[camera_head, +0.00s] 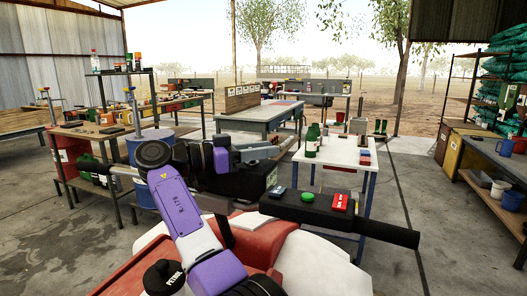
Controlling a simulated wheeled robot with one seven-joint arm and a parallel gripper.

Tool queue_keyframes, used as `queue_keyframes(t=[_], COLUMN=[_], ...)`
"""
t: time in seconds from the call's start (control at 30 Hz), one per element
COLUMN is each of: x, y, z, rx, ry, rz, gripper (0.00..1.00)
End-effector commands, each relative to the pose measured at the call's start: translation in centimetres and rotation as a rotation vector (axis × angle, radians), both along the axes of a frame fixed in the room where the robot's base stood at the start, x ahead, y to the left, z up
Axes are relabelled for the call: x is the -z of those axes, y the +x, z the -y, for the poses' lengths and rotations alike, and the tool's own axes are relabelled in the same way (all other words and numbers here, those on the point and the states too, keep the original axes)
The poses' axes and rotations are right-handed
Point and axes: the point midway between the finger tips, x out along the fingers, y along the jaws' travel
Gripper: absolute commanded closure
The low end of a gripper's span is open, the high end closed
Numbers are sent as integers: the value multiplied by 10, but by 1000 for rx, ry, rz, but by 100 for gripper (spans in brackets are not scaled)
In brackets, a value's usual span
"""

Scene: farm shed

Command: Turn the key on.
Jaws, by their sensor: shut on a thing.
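A red and white vehicle with a black handlebar (375,224) fills the lower middle of the head view. My purple and white arm reaches up from the bottom and bends over to the dark middle of the handlebar. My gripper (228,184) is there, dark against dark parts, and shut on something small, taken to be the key. The key and its slot are hidden behind my arm and gripper, so its turn angle cannot be seen.
A black petrol cap (164,278) sits on the red body at lower left. A white table (343,152) with bottles stands just behind the handlebar. Workbenches stand further back and left, with a blue drum (152,145). Shelves (497,172) line the right. Concrete floor is clear at right.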

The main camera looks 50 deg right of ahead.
Motion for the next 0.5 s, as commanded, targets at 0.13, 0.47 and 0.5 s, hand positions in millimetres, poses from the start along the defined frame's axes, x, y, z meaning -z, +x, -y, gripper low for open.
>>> queue_keyframes(t=[0.13, 0.47, 0.5], x=[0, 0, 0], y=[0, 0, 0], z=[0, 0, 0], rx=[1, -1, -1], ry=[2, 1, 1], rz=[1, 0, 0], gripper=[100, 49, 49])
